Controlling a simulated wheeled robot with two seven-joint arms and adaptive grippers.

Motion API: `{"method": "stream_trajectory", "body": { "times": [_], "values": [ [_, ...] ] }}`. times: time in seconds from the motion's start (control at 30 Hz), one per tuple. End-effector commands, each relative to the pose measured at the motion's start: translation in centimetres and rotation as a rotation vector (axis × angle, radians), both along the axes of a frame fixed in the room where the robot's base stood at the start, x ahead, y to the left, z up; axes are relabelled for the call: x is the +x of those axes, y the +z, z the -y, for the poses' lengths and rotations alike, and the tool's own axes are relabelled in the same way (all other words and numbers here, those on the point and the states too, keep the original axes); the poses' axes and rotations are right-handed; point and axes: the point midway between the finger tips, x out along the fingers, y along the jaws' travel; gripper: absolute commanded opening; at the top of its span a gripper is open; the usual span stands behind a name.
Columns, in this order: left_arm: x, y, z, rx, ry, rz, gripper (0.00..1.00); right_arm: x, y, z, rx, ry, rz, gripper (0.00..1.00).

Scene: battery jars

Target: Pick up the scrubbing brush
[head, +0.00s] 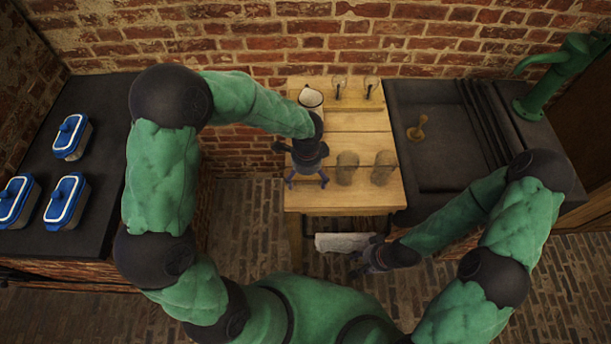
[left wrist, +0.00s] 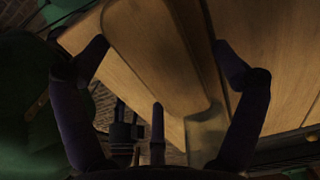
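A long pale wooden piece with rounded corners (left wrist: 160,40), which looks like the scrubbing brush, lies close below my left gripper in the left wrist view. A greyish-yellow part (left wrist: 205,130) shows at its near end; I cannot tell if it belongs to it. My left gripper (left wrist: 160,65) is open, with fingers spread on both sides of the piece and not closed on it. In the head view my left gripper (head: 307,180) is over the left front of the wooden table (head: 320,200) and hides what is under it. My right gripper (head: 358,266) is low before the table, its fingers unclear.
Two brownish glass jars (head: 347,166) stand right of my left gripper. A white jug (head: 310,97) and two small glasses (head: 339,86) stand behind. A dark sink (head: 440,165) holds a small tan object (head: 417,129). A white cloth (head: 341,242) hangs at the table front.

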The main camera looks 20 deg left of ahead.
Motion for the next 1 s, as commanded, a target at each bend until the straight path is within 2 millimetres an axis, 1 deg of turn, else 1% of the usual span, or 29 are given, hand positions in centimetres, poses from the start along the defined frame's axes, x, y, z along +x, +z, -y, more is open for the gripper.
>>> {"method": "stream_trajectory", "body": {
  "times": [0.03,0.07,0.1,0.17,0.2,0.23,0.33,0.37,0.53,0.67,0.77,0.9,0.93,1.0],
  "values": [
    [0.0,0.0,0.0,0.000,0.000,0.000,0.83,0.0,0.0,0.0,0.000,0.000,0.000,0.40],
    [0.0,0.0,0.0,0.000,0.000,0.000,0.75,0.0,0.0,0.0,0.000,0.000,0.000,0.40],
    [0.0,0.0,0.0,0.000,0.000,0.000,0.64,0.0,0.0,0.0,0.000,0.000,0.000,0.40],
    [0.0,0.0,0.0,0.000,0.000,0.000,0.47,0.0,0.0,0.0,0.000,0.000,0.000,0.40],
    [0.0,0.0,0.0,0.000,-0.001,0.000,0.35,0.0,0.0,0.0,0.000,0.000,0.000,0.40],
    [0.0,0.0,0.0,0.000,-0.001,-0.001,0.31,0.0,0.0,0.0,0.000,0.000,0.000,0.40],
    [0.0,0.0,0.0,0.000,-0.001,-0.001,0.31,0.0,0.0,0.0,0.000,0.000,0.000,0.40],
    [0.0,0.0,0.0,0.001,-0.001,-0.001,0.25,0.0,0.0,0.0,0.000,0.000,0.000,0.40],
    [-0.1,0.0,0.0,0.000,-0.001,-0.002,0.25,0.0,0.0,0.0,0.000,0.000,0.000,0.40],
    [-0.1,0.4,0.0,0.001,-0.001,-0.001,0.25,0.0,0.2,0.0,0.000,0.000,0.000,0.40],
    [0.0,1.2,0.0,0.001,-0.001,0.000,0.25,0.0,0.6,0.0,0.000,0.000,0.000,0.40],
    [0.0,3.3,0.0,0.000,-0.002,0.002,0.25,0.0,1.4,0.0,0.000,0.000,0.000,0.40],
    [-0.2,3.8,0.1,0.000,-0.002,0.001,0.25,0.0,1.6,0.0,0.000,0.000,0.000,0.40],
    [-1.3,4.9,0.3,0.000,-0.003,0.002,0.25,0.0,1.9,0.0,0.000,0.000,0.000,0.40]
  ]
}}
